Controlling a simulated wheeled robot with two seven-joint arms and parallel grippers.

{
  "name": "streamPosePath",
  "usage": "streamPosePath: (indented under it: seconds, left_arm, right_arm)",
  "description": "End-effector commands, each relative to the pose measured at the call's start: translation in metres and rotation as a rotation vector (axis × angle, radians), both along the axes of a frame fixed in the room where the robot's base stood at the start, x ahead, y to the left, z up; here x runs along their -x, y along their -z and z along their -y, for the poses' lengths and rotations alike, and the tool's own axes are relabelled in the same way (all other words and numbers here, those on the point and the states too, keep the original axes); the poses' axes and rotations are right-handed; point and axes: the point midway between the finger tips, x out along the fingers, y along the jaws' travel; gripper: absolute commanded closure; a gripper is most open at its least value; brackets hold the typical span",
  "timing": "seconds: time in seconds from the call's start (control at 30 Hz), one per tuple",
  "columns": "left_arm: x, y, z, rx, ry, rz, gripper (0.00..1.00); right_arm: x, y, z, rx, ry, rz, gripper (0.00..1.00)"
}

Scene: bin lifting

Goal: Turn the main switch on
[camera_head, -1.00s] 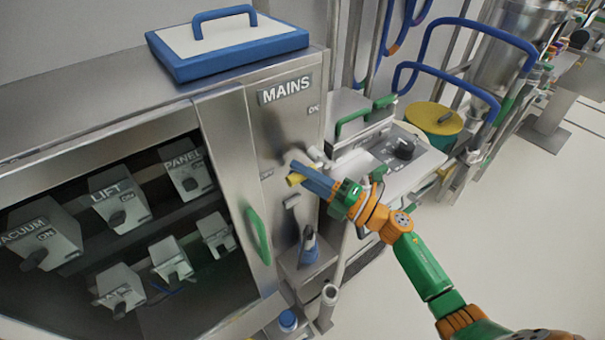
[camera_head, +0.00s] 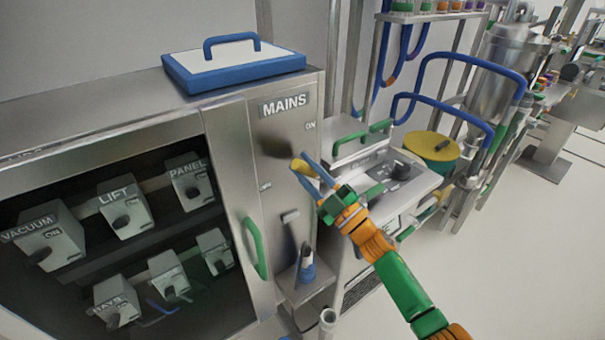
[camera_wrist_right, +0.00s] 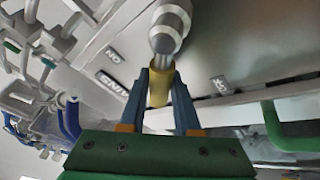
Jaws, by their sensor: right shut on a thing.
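The main switch is on the steel panel marked MAINS (camera_head: 270,150), with an ON label at its upper right and another small label lower left. Its yellow handle (camera_head: 303,168) stands out from the panel, below the ON label. The right wrist view shows the yellow handle (camera_wrist_right: 158,92) on a round metal shaft (camera_wrist_right: 168,30). My right gripper (camera_head: 311,172) has its blue fingers on either side of the yellow handle and is shut on it. The switch's base is partly hidden behind the handle and fingers. My left gripper is not in view.
Left of the panel, an open cabinet holds several switch boxes, including LIFT (camera_head: 122,210) and VACUUM (camera_head: 48,236). A green door handle (camera_head: 255,248) is below left. A blue-edged lid (camera_head: 235,66) lies on top. Right of my arm the floor (camera_head: 520,250) is clear.

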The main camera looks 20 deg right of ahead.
Motion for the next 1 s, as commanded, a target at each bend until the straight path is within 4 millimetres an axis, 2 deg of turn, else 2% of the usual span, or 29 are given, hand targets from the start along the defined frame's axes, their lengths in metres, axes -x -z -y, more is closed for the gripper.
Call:
streamPosePath:
  seconds: [0.2, 0.6, 1.0]
  left_arm:
    - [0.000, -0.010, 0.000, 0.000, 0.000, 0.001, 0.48]
    - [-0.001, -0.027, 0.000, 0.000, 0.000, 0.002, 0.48]
    - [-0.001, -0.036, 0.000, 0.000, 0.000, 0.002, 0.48]
  right_arm:
    - [-0.003, -0.011, 0.009, -0.193, 0.000, -0.068, 1.00]
    - [-0.010, -0.020, 0.027, -0.523, 0.000, -0.187, 1.00]
    - [-0.014, -0.021, 0.039, -0.720, 0.000, -0.259, 1.00]
